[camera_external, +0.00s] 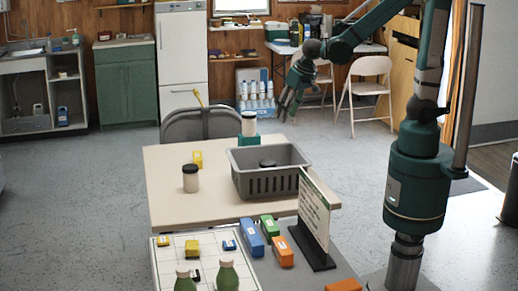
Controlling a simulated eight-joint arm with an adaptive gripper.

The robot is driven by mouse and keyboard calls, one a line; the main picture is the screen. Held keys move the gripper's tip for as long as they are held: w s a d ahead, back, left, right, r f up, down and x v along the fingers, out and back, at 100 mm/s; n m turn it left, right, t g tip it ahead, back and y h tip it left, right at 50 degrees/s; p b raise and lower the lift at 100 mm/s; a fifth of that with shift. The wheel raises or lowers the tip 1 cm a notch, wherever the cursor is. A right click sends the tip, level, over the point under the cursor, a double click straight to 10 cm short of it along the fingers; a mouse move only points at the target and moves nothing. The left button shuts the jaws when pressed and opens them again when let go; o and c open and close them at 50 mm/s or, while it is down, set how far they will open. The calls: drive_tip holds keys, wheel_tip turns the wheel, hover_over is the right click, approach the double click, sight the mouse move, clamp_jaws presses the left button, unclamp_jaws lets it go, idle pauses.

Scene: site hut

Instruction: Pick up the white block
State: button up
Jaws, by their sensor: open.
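I cannot make out a white block in this view; it may be hidden or too small to tell. My gripper (286,113) hangs in the air beyond the beige table (165,205), tilted downward. Its jaws are open, with nothing seen between them. A grey slotted basket (262,186) stands on the table with a dark round-topped thing (267,162) inside; the rest of its inside is hidden. A small yellow block (197,158) stands on the table, left of the basket. A pale jar (190,182) stands in front of it.
A second jar (249,125) stands behind the basket by a teal thing (245,140). In front are blue (251,238), green (269,228) and orange (283,251) blocks, an upright sign (315,210), and a white gridded board (211,245) with small blocks and green bottles (227,277). The table's left front is clear.

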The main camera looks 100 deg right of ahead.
drive_tip(key=s+d+f+m+g+h+b, duration=0.1)
drive_tip(key=d+f+m, duration=0.6)
drive_tip(key=d+f, duration=0.8)
drive_tip(key=shift+s+d+f+m+g+b, duration=0.25)
drive_tip(key=shift+s+d+m+g+b, duration=0.25)
drive_tip(key=shift+g+b, duration=0.55)
drive_tip(key=shift+s+f, duration=0.1)
drive_tip(key=shift+s, duration=0.05)
drive_tip(key=shift+x, duration=1.2)
drive_tip(key=shift+d+f, duration=0.1)
drive_tip(key=shift+b+x, duration=1.05)
drive_tip(key=shift+x, duration=1.45)
drive_tip(key=c, duration=1)
